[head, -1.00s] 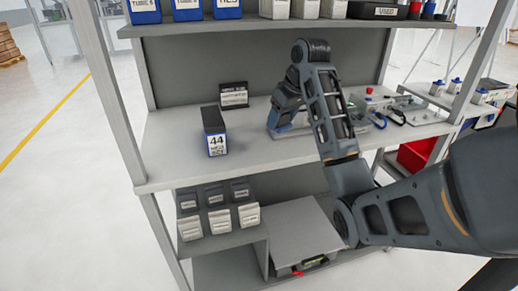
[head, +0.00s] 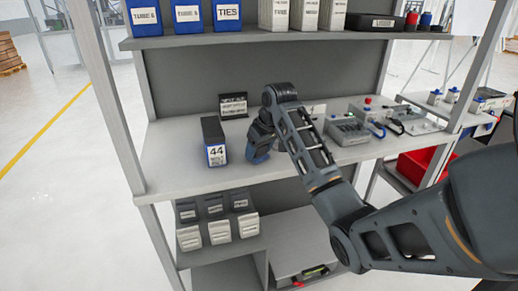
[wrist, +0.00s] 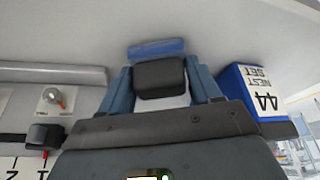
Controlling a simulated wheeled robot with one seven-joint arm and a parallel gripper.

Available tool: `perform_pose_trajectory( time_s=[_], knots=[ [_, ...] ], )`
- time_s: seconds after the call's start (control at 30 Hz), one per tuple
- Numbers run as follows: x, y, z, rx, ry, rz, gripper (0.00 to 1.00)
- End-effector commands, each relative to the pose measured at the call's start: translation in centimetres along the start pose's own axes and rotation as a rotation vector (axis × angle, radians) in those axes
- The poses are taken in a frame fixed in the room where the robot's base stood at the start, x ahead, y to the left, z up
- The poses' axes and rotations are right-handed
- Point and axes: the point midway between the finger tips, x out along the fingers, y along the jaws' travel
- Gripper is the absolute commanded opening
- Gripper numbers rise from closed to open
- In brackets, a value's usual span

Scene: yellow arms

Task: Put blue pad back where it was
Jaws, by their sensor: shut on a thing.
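My gripper (wrist: 160,85) is shut on the blue pad (wrist: 157,48). In the wrist view a dark block sits between the two blue fingers, and the pad shows as a blue strip just beyond it. I cannot tell whether block and pad are one piece. In the head view my gripper (head: 259,145) is low over the middle shelf (head: 185,180), just right of the bin marked 44 (head: 214,142). Blue shows at its lower end, but pad and fingers are hard to tell apart there. I cannot tell whether the pad touches the shelf.
The bin marked 44 also stands close on the right in the wrist view (wrist: 252,95). A black sign (head: 233,106) stands behind my gripper. A grey device with buttons (head: 347,130) is to its right. The shelf front is clear. An upper shelf (head: 250,40) holds several bins.

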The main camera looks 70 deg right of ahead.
Motion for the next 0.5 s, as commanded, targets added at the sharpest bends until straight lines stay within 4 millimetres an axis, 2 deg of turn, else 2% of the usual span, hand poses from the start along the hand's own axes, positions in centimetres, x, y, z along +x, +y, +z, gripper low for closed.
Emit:
perform_pose_trajectory(
  time_s=[0.17,0.2,0.43,0.5],
  knots=[
    [0.19,-0.04,0.07,0.000,0.000,-0.001,0.39],
    [0.20,-0.02,0.07,0.000,0.000,0.000,0.65],
    [0.18,-0.01,0.07,0.000,0.000,0.000,0.87],
    [0.17,-0.01,0.07,0.000,0.000,0.000,0.89]
  ],
)
